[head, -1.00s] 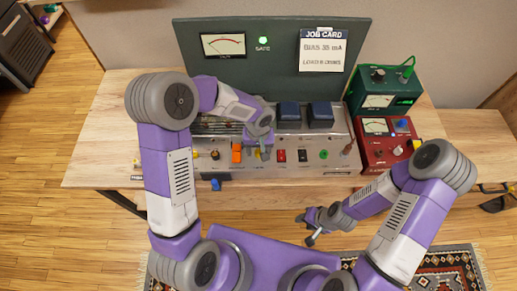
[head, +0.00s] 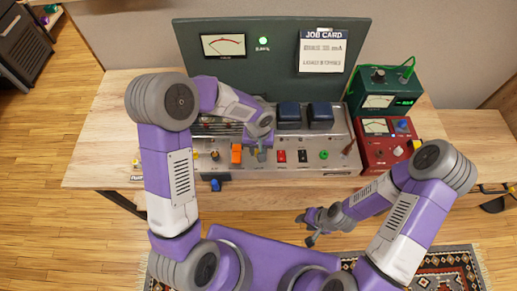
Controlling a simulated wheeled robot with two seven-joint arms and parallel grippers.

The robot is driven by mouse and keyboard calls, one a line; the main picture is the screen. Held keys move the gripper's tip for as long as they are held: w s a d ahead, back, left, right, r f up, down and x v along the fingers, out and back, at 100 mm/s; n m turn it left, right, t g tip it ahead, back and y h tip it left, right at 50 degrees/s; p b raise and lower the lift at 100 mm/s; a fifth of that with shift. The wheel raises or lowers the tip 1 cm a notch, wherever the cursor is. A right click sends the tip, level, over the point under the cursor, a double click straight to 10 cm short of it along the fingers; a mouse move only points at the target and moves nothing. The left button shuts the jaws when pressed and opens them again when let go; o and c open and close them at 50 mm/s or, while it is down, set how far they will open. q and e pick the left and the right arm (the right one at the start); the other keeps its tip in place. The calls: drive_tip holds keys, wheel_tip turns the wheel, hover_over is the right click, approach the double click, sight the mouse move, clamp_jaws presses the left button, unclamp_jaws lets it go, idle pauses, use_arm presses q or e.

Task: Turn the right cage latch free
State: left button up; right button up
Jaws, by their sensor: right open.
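The amplifier chassis (head: 337,145) stands on the bench, with a tube cage (head: 215,128) at its left part, largely covered by my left arm. My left gripper (head: 261,154) points down at the chassis front edge, just right of an orange part (head: 236,154). Its fingers are too small to tell whether they are open or shut. I cannot make out the right cage latch; the arm and gripper hide that area. My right gripper (head: 309,230) is open and empty, low in front of the bench and apart from the chassis.
Two dark blue transformers (head: 305,114) rise behind the front panel. A red meter box (head: 388,142) and a green meter box (head: 385,92) stand at the right. A job card (head: 322,50) hangs on the green back panel (head: 270,75). Bare bench (head: 105,140) lies at the left.

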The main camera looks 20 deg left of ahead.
use_arm(q)
drive_tip(key=m, duration=0.8)
drive_tip(key=m+p, duration=0.1)
drive_tip(key=m, duration=0.3)
drive_tip(key=m+p, duration=0.1)
drive_tip(key=m, duration=0.3)
drive_tip(key=shift+m, duration=0.3)
drive_tip(key=shift+p, duration=0.3)
drive_tip(key=o, duration=1.1)
drive_tip(key=shift+c, duration=0.2)
